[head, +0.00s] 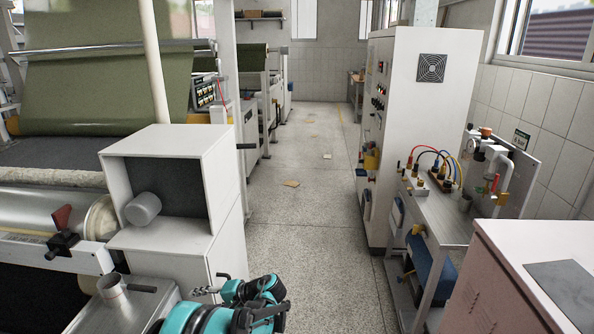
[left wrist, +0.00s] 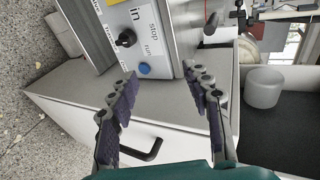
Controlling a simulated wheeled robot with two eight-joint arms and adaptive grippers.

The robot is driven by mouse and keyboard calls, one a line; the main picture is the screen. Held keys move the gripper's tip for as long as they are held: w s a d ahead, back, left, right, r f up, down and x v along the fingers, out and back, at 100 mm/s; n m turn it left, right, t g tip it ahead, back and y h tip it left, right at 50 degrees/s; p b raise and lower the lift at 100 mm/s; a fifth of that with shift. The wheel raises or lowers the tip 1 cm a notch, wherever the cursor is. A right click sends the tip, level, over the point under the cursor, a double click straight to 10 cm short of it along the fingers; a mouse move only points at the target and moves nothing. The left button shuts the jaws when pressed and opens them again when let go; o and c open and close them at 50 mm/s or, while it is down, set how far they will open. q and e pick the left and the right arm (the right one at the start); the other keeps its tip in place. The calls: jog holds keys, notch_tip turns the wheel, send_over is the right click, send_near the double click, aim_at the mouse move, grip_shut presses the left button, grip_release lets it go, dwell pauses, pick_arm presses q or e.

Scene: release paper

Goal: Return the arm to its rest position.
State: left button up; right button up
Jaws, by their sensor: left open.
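My left gripper (head: 207,285) is at the bottom of the head view, beside the white machine cabinet (head: 180,255), with my teal arm links behind it. In the left wrist view, my left gripper (left wrist: 160,80) has its two padded fingers spread wide with nothing between them. Past the fingertips is a grey control box (left wrist: 165,35) with a black knob, a blue button and the words "stop" and "run". The fingertips look close to it, but I cannot tell the gap. My right gripper is not in view.
A grey cylinder (head: 143,208) sits in the open white housing (head: 215,170). A black handle (left wrist: 143,150) sticks out below my fingers. A tall white cabinet (head: 400,130) and a metal bench (head: 440,220) stand on the right. The speckled aisle floor (head: 310,200) is mostly clear.

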pick_arm(q)
jog(key=s+r+t+h, duration=0.1)
jog(key=s+r+h, duration=0.3)
jog(key=s+r, duration=0.15)
jog(key=s+d+r+n+t+h, duration=0.1)
jog(key=s+d+h, duration=0.3)
jog(key=s, duration=0.8)
jog(key=s+d+r+n+t+h, duration=0.1)
jog(key=s+d+r+t+h, duration=0.1)
jog(key=s+d+h, duration=0.2)
jog(key=s+d, duration=0.3)
jog(key=s, duration=0.5)
jog(key=shift+r+t+h, duration=0.4)
